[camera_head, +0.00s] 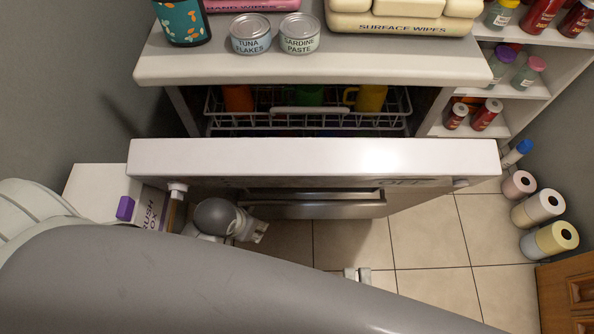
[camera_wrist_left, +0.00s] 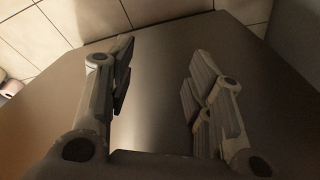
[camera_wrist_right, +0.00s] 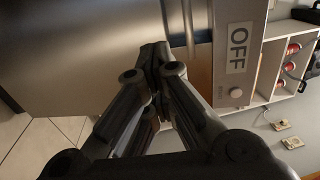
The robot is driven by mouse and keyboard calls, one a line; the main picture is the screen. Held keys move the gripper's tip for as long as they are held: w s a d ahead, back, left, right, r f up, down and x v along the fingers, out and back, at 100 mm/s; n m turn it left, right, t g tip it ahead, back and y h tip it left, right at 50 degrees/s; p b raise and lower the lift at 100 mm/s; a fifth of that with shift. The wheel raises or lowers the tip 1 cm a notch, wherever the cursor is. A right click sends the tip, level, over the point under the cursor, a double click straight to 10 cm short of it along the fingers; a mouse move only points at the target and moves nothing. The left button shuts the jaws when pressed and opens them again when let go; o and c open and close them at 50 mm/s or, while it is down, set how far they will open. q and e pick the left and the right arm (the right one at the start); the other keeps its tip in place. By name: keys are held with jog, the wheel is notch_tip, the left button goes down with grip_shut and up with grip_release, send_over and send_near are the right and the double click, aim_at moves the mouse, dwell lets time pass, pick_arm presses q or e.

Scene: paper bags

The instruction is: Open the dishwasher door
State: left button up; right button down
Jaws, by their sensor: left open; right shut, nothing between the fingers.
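The dishwasher door (camera_head: 440,158) is tilted partly open in the head view, with a gap above its white top edge. Its handle (camera_head: 325,196) runs along the front, and an OFF label (camera_wrist_right: 239,48) shows in the right wrist view. My left gripper (camera_head: 258,232) is open and empty at the left of the door; in the left wrist view its fingers (camera_wrist_left: 160,75) face a smooth metallic panel. My right gripper (camera_head: 357,274) is mostly hidden behind my arm. In the right wrist view its fingers (camera_wrist_right: 155,58) are shut and empty near the handle; contact cannot be told.
Inside, a wire rack (camera_head: 300,124) holds several mugs. The countertop (camera_head: 300,72) above carries cans (camera_head: 250,34) and wipes (camera_head: 400,20). Shelves (camera_head: 475,118) with jars stand at right. Rolls (camera_head: 545,208) stand by the right wall. A box (camera_head: 95,190) is at left. Tiled floor (camera_head: 430,240) lies in front.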

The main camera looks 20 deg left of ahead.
pick_arm(q)
jog(key=b+v, duration=0.2)
jog(key=v, duration=0.3)
jog(key=shift+a+r, duration=0.1)
jog(key=shift+r, duration=0.1)
pick_arm(e)
jog(key=s+f, duration=0.1)
jog(key=s+d+f, duration=0.1)
jog(key=s, duration=0.1)
jog(key=s+f, duration=0.1)
jog(key=shift+s+d+f, duration=0.2)
jog(key=shift+d+f, duration=0.1)
jog(key=shift+f, duration=0.05)
pick_arm(q)
jog(key=shift+f, duration=0.1)
pick_arm(e)
jog(key=c, duration=2.1)
grip_release()
jog(key=o, duration=0.7)
jog(key=shift+s+b, duration=0.15)
jog(key=shift+b, duration=0.15)
jog(key=shift+c, duration=0.2)
pick_arm(q)
jog(key=shift+s+a+f, duration=0.1)
jog(key=shift+s+f, duration=0.15)
jog(key=shift+s, duration=0.05)
pick_arm(e)
jog(key=shift+a, duration=0.1)
